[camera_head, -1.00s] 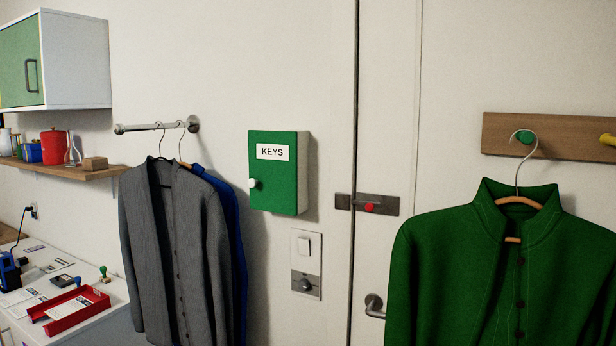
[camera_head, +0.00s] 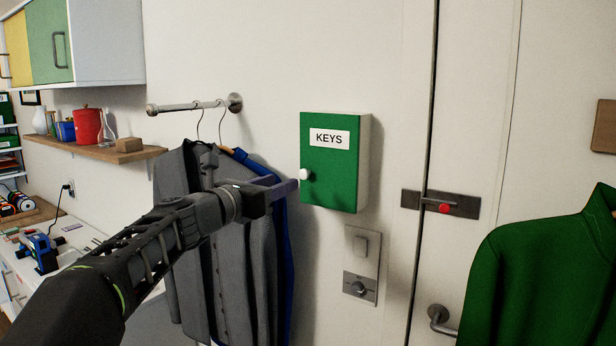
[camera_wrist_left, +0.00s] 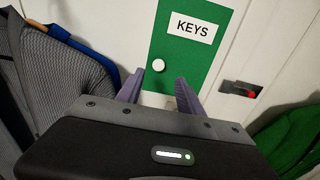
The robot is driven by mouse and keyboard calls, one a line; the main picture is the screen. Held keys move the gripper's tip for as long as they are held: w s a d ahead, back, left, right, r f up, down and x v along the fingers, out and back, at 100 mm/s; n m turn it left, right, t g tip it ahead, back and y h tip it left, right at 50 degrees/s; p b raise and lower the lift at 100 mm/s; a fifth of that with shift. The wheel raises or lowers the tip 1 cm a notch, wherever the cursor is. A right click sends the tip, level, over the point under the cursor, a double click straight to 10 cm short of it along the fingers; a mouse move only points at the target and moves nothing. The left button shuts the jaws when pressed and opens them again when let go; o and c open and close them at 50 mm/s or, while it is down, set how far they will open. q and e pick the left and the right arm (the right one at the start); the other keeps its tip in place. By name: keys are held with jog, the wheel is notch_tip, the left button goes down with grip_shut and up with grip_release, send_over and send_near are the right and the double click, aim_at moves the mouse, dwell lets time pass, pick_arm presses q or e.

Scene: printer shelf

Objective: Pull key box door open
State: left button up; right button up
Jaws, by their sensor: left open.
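The key box (camera_head: 366,160) is a white box on the wall with a green door (camera_head: 332,190) labelled KEYS, and the door is shut. A round white knob (camera_head: 305,174) sits at the door's left edge. My left gripper (camera_head: 290,184) is close to the knob, just left of it in the head view. In the left wrist view, the open gripper (camera_wrist_left: 160,85) points at the door, with the white knob (camera_wrist_left: 159,66) beyond and between its two fingertips. I see no contact with the knob. My right gripper is not in view.
Grey and blue jackets (camera_head: 212,240) hang from a wall rail (camera_head: 190,106), behind my left arm. A switch panel (camera_head: 360,265) is below the box. A door latch with a red knob (camera_head: 443,208) and a green jacket (camera_head: 545,270) are to the right.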

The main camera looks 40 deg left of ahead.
aim_at(302, 176)
pick_arm(q)
jog(key=w+p, duration=0.1)
jog(key=w, duration=0.2)
jog(key=w+p, duration=0.1)
jog(key=w, duration=0.3)
jog(key=shift+a+f, duration=0.1)
jog(key=shift+a, duration=0.1)
jog(key=shift+w+f, duration=0.1)
jog(key=shift+w, duration=0.5)
grip_shut()
dwell(1.0)
